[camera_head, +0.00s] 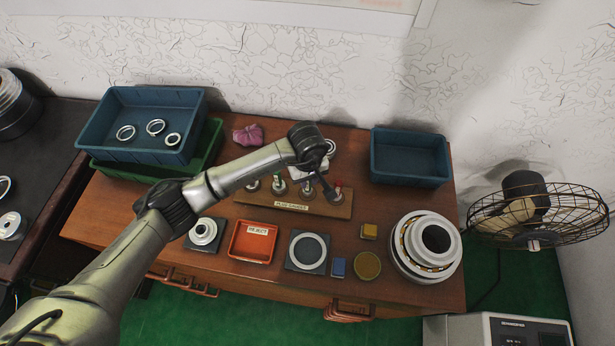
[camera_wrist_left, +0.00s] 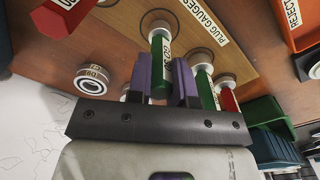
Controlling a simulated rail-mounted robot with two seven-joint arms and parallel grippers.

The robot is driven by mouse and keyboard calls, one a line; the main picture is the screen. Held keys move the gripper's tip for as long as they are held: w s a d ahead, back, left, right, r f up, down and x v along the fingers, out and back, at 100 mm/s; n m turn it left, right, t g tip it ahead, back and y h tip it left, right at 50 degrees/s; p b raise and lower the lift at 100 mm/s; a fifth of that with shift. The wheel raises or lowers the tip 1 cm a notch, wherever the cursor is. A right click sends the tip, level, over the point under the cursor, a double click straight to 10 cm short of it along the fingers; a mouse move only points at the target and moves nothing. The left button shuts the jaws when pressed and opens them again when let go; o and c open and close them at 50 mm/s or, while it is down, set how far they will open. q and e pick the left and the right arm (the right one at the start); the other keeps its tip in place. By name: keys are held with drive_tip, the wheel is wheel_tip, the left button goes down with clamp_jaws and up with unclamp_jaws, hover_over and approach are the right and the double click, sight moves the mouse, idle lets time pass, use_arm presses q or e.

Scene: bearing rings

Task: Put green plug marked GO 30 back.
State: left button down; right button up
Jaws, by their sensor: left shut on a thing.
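My left gripper (camera_wrist_left: 161,75) is shut on a green plug (camera_wrist_left: 159,52) in the left wrist view, its purple fingers on either side of the handle. The label shows "GO"; its number is not readable. The plug's metal end points to a round seat on the wooden plug gauge board (camera_wrist_left: 225,45); I cannot tell whether it is seated. Another green plug (camera_wrist_left: 206,90) and a red plug (camera_wrist_left: 229,101) stand close beside it. A second red plug (camera_wrist_left: 62,12) is at the upper left. In the head view my wrist covers part of the board (camera_head: 291,207).
A ring (camera_wrist_left: 92,80) lies beside the board. Around the board are a red reject tray (camera_head: 253,241), a ring on a dark pad (camera_head: 308,251), a large bearing (camera_head: 425,246) and a blue bin (camera_head: 410,158). Stacked bins (camera_head: 140,130) stand left; a fan (camera_head: 540,215) is right.

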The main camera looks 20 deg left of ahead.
use_arm(q)
drive_tip(key=shift+w, duration=0.1)
drive_tip(key=shift+f, duration=0.1)
drive_tip(key=c, duration=1)
unclamp_jaws()
wheel_tip(320, 180, up, 12)
drive_tip(key=shift+r+p, duration=0.2)
drive_tip(key=shift+p, duration=0.1)
